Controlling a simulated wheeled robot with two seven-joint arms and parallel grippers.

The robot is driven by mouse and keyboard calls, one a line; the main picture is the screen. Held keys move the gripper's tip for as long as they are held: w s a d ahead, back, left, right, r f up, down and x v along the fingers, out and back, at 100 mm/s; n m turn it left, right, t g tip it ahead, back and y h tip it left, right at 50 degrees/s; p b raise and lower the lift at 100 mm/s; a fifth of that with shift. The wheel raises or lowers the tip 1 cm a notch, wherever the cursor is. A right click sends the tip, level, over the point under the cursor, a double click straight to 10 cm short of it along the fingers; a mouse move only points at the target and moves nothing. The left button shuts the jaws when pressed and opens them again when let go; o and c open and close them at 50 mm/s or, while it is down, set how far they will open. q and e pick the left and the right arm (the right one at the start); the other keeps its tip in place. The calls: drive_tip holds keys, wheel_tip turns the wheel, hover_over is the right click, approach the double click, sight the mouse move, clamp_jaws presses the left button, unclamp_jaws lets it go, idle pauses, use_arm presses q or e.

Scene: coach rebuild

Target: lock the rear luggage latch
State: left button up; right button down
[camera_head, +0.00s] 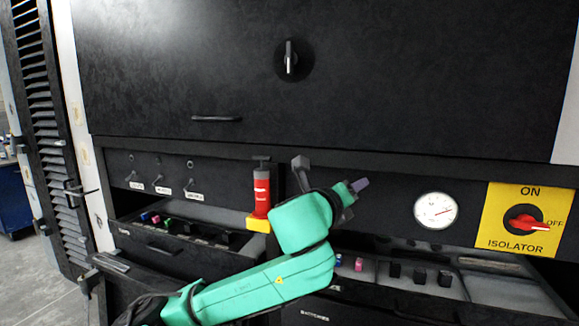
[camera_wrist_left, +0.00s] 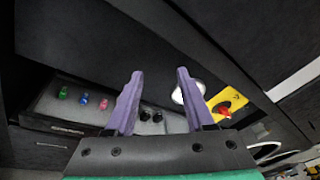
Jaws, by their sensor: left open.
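The latch (camera_head: 291,60) is a round black disc with a pale upright lever, set in the upper black luggage panel (camera_head: 400,75). It does not show in the left wrist view. My left arm reaches up from the bottom left, with its left gripper (camera_head: 358,186) below and to the right of the latch, well apart from it. In the left wrist view the two purple fingers of the left gripper (camera_wrist_left: 157,73) are spread wide with nothing between them. My right gripper is in neither view.
A bar handle (camera_head: 216,118) is on the upper panel. Below are a red cylinder (camera_head: 262,192), a white gauge (camera_head: 435,210) and a yellow isolator plate (camera_head: 526,220) with a red knob. Open drawers (camera_head: 160,247) with small coloured parts stick out under the arm.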

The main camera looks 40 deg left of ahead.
use_arm(q)
drive_tip(key=s+a+r+m+t+y, duration=0.2)
drive_tip(key=s+a+r, duration=0.15)
drive_tip(key=r, duration=0.45)
drive_tip(key=s+a+r+m+t+y, duration=0.1)
drive_tip(key=s+a+r+m, duration=0.1)
drive_tip(key=a+r, duration=0.5)
drive_tip(key=m+t+y, duration=0.1)
drive_tip(key=y, duration=0.2)
approach(288, 52)
drive_tip(key=p+x, duration=0.6)
drive_tip(key=x, duration=0.3)
drive_tip(key=shift+w+r, duration=0.15)
drive_tip(key=shift+r, duration=0.1)
drive_tip(key=shift+w+a, duration=0.1)
drive_tip(key=shift+w, duration=0.1)
drive_tip(key=shift+f, duration=0.1)
clamp_jaws()
